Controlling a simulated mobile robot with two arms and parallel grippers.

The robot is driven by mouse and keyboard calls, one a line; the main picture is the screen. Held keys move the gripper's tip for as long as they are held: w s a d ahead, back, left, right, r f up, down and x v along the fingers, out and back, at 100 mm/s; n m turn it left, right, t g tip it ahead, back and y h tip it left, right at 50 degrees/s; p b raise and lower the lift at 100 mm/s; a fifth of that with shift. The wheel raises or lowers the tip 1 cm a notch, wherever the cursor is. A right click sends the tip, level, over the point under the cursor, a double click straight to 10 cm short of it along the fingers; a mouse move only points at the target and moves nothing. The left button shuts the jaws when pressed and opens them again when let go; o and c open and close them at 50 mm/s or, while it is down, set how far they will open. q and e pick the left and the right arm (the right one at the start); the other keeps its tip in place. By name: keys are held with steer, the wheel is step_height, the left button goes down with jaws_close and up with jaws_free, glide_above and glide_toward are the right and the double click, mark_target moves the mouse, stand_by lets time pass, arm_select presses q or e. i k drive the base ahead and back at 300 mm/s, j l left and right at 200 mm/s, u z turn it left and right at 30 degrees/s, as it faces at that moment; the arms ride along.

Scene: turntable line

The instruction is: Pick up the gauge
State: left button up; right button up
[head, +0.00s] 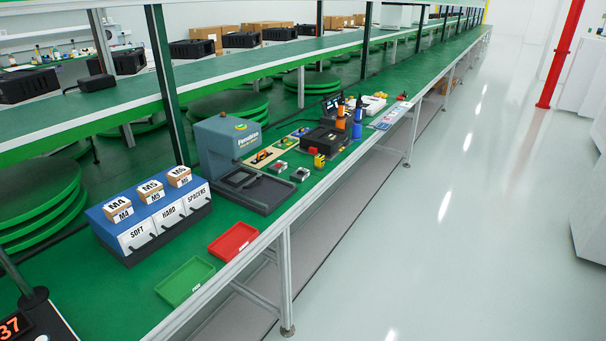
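I cannot make out for certain which item is the gauge in the head view. Several small items lie on the green bench (128,289) beyond the grey press-like machine (222,146). They include a small grey block with a coloured top (279,167), a similar grey block (300,174) to its right, and a small yellow piece (319,161). They are too small to identify surely. Neither of my grippers is in view.
A blue drawer unit (153,213) marked SOFT, HARD and SPACERS bears small labelled boxes. A green tray (186,282) and a red tray (233,241) lie near the bench edge. A black display (14,328) shows 37.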

mark_target(319, 159)
steer(key=u, duration=0.55)
steer(key=i+l+u, duration=0.45)
steer(key=l+u, duration=0.25)
steer(key=i+l+u, duration=0.15)
steer(key=l+u, duration=0.2)
